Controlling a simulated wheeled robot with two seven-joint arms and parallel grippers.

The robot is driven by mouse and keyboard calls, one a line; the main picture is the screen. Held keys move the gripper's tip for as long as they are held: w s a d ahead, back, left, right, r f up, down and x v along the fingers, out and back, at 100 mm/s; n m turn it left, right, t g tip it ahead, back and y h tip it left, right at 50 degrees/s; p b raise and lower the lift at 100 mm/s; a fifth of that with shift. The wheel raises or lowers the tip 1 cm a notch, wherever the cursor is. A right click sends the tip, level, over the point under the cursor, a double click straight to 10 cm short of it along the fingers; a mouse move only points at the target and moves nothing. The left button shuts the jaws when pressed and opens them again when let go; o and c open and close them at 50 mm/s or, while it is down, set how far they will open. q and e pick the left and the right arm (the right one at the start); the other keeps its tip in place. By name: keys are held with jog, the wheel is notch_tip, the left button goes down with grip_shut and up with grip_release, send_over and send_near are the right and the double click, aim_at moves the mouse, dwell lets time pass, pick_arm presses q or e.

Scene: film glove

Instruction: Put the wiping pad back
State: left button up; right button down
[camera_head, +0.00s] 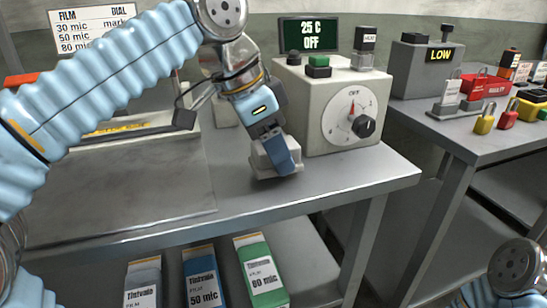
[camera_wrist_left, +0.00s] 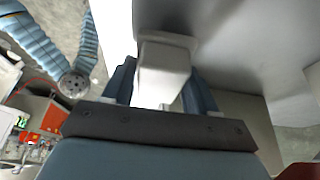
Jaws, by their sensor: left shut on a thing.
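My left gripper (camera_head: 276,150) points down at the right part of the metal table, just left of the control box. It is shut on a pale block that I take for the wiping pad (camera_head: 260,161). The pad is partly hidden by the fingers and sits at or just above the table top; I cannot tell if it touches. In the left wrist view the pale grip (camera_wrist_left: 163,72) of the pad is between the two blue fingers (camera_wrist_left: 160,88). My right gripper is not in view.
The control box (camera_head: 340,105) with a dial stands right beside the gripper. A display (camera_head: 308,35) reads 25 C OFF. A metal plate (camera_head: 120,190) covers the table's left. A second table (camera_head: 455,130) holds padlocks.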

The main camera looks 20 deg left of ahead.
pick_arm(q)
jog(key=shift+f, duration=0.55)
jog(key=shift+f, duration=0.1)
jog(key=o, duration=1)
jog(key=shift+r, duration=0.35)
jog(key=p+v, duration=0.3)
jog(key=v, duration=0.8)
jog(key=shift+s+a+r, duration=0.2)
jog(key=shift+s+r, duration=0.05)
